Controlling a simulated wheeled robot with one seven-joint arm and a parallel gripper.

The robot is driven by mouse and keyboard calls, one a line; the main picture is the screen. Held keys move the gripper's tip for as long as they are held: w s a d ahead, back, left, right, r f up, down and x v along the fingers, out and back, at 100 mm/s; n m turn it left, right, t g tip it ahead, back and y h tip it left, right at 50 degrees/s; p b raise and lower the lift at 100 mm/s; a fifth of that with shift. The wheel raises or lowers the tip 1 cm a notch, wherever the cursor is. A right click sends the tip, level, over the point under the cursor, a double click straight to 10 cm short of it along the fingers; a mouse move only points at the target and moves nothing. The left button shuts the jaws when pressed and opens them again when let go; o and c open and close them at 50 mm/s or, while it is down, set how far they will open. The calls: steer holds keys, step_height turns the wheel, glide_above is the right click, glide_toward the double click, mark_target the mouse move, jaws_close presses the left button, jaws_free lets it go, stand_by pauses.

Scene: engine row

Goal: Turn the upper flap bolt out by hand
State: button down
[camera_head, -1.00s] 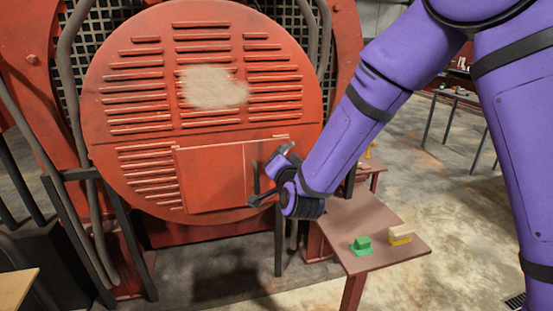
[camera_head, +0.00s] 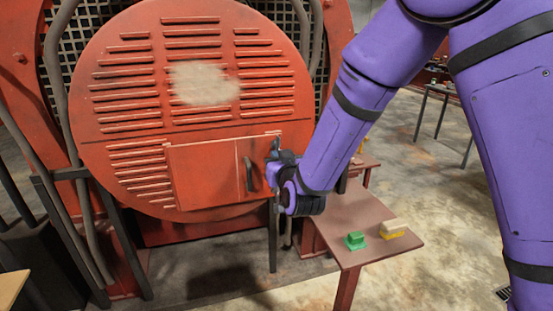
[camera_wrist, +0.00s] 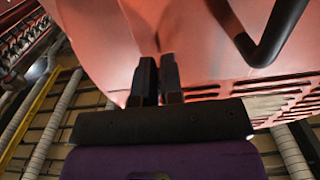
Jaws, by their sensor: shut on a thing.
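The red flap (camera_head: 205,175) is a rectangular panel low on the round red louvred cover, with a dark bar handle (camera_head: 250,173) near its right side. My gripper (camera_head: 275,150) is at the flap's upper right edge, to the right of the handle. In the wrist view its two dark fingers (camera_wrist: 158,78) are close together, pointing at the red surface, with the handle (camera_wrist: 268,35) at upper right. It is shut on the upper flap bolt, which is mostly hidden by the fingers; I cannot tell how far out it stands.
A small red-brown side table (camera_head: 365,225) stands to the right below my gripper. It bears a green block (camera_head: 355,241) and a yellow block with a pale top (camera_head: 392,229). Grey pipes (camera_head: 55,90) run beside the cover. The floor at right is largely open.

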steer(key=shift+w+d+r+n, duration=0.15)
steer(key=shift+w+r+n, duration=0.1)
steer(key=shift+r+n, duration=0.1)
steer(key=c, duration=1.3)
jaws_free()
steer(key=shift+o, duration=0.2)
steer(key=shift+f, duration=0.15)
steer(key=shift+s, duration=0.15)
steer(key=v, duration=1)
steer(key=shift+s, duration=0.35)
